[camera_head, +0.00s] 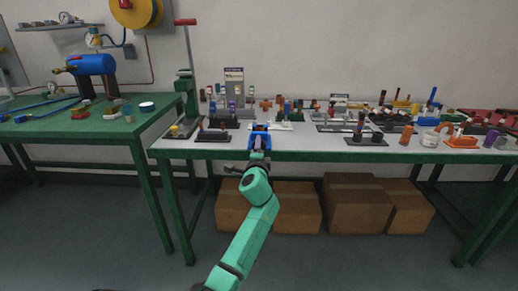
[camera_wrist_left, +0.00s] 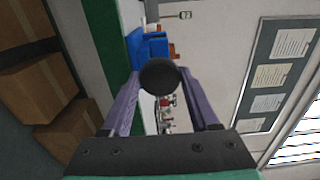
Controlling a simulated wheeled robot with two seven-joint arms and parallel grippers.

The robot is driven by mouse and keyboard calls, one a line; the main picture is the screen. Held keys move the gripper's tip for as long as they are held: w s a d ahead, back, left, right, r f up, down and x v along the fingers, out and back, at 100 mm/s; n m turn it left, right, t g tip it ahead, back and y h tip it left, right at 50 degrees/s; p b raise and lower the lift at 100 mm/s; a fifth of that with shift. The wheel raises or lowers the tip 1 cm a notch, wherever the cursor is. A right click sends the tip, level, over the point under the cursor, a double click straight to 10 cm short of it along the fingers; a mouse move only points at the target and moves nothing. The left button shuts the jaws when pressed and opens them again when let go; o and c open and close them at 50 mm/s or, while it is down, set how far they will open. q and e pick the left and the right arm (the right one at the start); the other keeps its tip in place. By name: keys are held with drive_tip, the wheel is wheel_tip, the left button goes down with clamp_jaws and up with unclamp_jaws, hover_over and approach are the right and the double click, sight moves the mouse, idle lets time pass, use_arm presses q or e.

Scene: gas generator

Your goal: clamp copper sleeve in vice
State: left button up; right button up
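The blue vice (camera_head: 260,139) sits at the front edge of the grey-topped workbench. It also shows in the left wrist view (camera_wrist_left: 146,46), just beyond a dark round knob (camera_wrist_left: 159,76). My left arm reaches up from the bottom of the head view to the vice. My left gripper (camera_wrist_left: 161,82) has its two purple fingers on either side of the dark knob, seemingly touching its sides. Its fingers are not clear in the head view. I cannot single out the copper sleeve; small orange-brown bits (camera_wrist_left: 172,51) show beside the vice in the wrist view. My right gripper is not in view.
The workbench (camera_head: 300,153) is crowded behind the vice with small tools, stands and coloured parts. A black base (camera_head: 213,136) stands left of the vice. Cardboard boxes (camera_head: 296,208) lie under the bench. A green table (camera_head: 60,128) with a blue tank (camera_head: 92,65) stands left.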

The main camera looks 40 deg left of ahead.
use_arm(q)
drive_tip(key=shift+c, duration=1.4)
drive_tip(key=m+p, duration=0.1)
drive_tip(key=m, duration=0.1)
drive_tip(key=shift+m+p, duration=0.4)
